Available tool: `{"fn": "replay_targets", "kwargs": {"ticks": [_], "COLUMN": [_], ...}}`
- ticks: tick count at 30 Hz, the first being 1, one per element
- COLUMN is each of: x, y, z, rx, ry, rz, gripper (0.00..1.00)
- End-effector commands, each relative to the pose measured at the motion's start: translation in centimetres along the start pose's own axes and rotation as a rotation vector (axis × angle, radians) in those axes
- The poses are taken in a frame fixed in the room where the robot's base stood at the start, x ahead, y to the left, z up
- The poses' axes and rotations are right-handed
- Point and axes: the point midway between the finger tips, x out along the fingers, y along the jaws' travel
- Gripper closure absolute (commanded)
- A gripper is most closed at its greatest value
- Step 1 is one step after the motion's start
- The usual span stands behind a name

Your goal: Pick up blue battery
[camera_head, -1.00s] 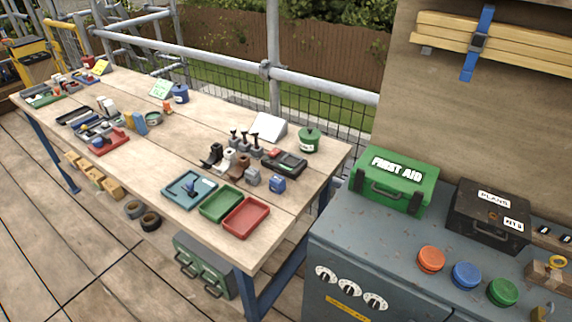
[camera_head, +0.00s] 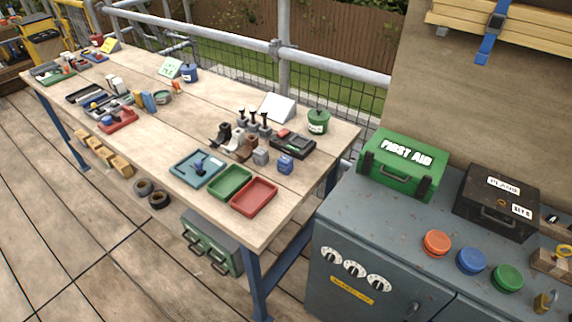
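A small blue block (camera_head: 285,164), which looks like the blue battery, stands on the wooden workbench (camera_head: 290,206) near its right end. A similar grey block (camera_head: 261,157) stands just left of it. A black and red device (camera_head: 293,143) that looks like a charger or case lies just behind it. The blue block stands clear of the trays in front. The picture is too small to read any marking on it. My gripper is not in view.
Teal (camera_head: 197,168), green (camera_head: 230,182) and red (camera_head: 254,196) trays lie along the bench's front edge. A green pot (camera_head: 318,121) stands behind. A grey cabinet (camera_head: 345,225) right of the bench holds a green first aid box (camera_head: 402,166) and a black case (camera_head: 496,203).

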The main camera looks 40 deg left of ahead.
Motion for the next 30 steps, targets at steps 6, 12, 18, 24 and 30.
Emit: {"fn": "replay_targets", "kwargs": {"ticks": [6, 12, 18, 24, 30], "x": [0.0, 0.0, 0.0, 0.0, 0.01], "y": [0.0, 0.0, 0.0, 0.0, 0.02], "z": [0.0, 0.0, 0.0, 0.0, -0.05], "rx": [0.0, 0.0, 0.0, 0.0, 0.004], "ry": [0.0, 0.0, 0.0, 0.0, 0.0], "rz": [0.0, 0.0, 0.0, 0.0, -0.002], "gripper": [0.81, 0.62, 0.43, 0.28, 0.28]}}
